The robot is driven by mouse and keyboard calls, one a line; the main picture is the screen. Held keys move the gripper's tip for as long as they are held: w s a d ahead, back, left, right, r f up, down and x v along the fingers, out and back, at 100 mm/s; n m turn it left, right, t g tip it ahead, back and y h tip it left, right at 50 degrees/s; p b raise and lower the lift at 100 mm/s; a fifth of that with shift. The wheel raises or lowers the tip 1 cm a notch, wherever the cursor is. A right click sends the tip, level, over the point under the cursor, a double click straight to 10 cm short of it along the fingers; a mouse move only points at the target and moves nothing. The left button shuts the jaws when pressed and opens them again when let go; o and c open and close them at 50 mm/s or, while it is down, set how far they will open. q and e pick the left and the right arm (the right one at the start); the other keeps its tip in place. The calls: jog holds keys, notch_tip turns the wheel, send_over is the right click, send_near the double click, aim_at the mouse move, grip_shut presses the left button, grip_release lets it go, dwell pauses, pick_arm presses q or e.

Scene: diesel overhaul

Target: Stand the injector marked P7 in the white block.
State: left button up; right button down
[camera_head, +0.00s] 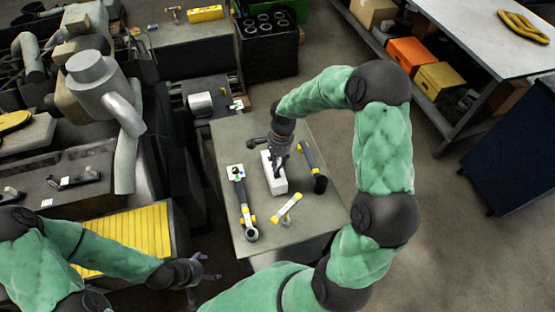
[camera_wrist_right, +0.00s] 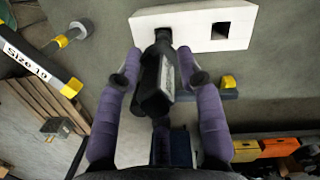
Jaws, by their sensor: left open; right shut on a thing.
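The white block (camera_head: 279,186) stands on the grey bench, and its top with an empty square hole shows in the right wrist view (camera_wrist_right: 196,19). My right gripper (camera_head: 277,153) is over the block, its purple fingers (camera_wrist_right: 161,72) shut on a dark injector (camera_wrist_right: 152,92). The injector's narrow far end meets the block at its other hole; how deep it sits is hidden. A pale label on its side is too small to read, so I cannot tell the mark. My left gripper (camera_head: 206,270) is open and empty, left of the bench's front edge.
On the bench (camera_head: 235,135), a long wrench (camera_head: 244,209) lies left of the block, a dark tool with yellow bands (camera_head: 309,159) right, and a yellow-ended tag (camera_head: 287,208) in front. The right wrist view shows a tool labelled Size 19 (camera_wrist_right: 33,62). A yellow ribbed tray (camera_head: 130,235) is at left.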

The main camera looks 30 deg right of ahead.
jog(key=shift+f+b, duration=2.55)
jog(key=shift+f, duration=0.7)
jog(key=shift+f, duration=0.15)
jog(key=c, duration=0.7)
grip_release()
jog(key=r, duration=0.4)
jog(key=d+r, duration=0.1)
jog(key=r, duration=0.7)
jog(key=shift+w+d, duration=0.2)
jog(key=shift+s, duration=0.1)
